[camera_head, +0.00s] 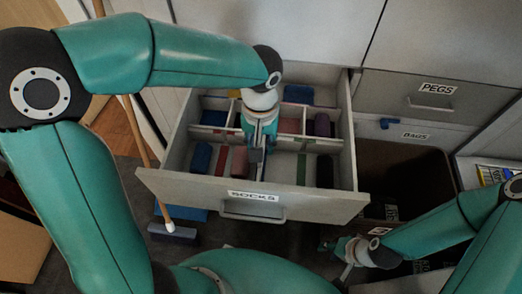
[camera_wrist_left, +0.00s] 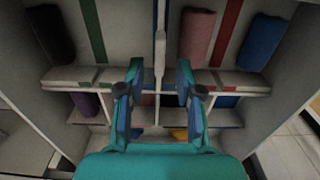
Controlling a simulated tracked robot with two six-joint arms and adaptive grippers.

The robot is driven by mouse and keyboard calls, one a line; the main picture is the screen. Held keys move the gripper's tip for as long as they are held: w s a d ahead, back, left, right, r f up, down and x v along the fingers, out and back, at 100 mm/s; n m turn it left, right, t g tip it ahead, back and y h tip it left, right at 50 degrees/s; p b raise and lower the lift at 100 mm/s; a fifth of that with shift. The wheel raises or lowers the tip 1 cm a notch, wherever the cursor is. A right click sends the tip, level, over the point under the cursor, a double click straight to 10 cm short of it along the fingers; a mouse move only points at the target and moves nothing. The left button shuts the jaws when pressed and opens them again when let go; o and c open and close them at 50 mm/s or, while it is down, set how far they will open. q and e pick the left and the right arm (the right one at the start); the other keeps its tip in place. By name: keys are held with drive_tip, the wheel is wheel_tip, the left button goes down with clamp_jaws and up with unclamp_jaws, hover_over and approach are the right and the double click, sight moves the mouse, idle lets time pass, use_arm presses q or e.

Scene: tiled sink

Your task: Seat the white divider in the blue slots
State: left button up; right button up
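The open drawer (camera_head: 160,186), labelled SOCKS, holds several rolled socks and white partitions. My left gripper (camera_head: 258,150) points down into its middle and hides much of that area in the head view. In the left wrist view its fingers (camera_wrist_left: 160,85) are apart. A thin white upright panel (camera_wrist_left: 160,48), seen nearly edge-on and likely the divider, lies in line with the gap between them; contact cannot be told. A narrow blue edge (camera_wrist_left: 168,14) shows beside the panel, perhaps a blue slot. My right gripper (camera_head: 340,256) is low, right of the drawer front, with fingers seemingly apart.
A pink roll (camera_wrist_left: 197,35) and a dark roll (camera_wrist_left: 50,34) flank the panel. Green (camera_wrist_left: 93,30) and red (camera_wrist_left: 229,30) strips mark the drawer floor. A cross partition (camera_wrist_left: 75,76) borders smaller compartments. An open dark bin (camera_head: 405,165) stands right of the drawer.

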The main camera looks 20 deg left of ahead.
use_arm(q)
wheel_tip(320, 180, up, 5)
drive_tip(key=shift+r+p, duration=0.1)
drive_tip(key=shift+p, duration=0.2)
idle(0.4)
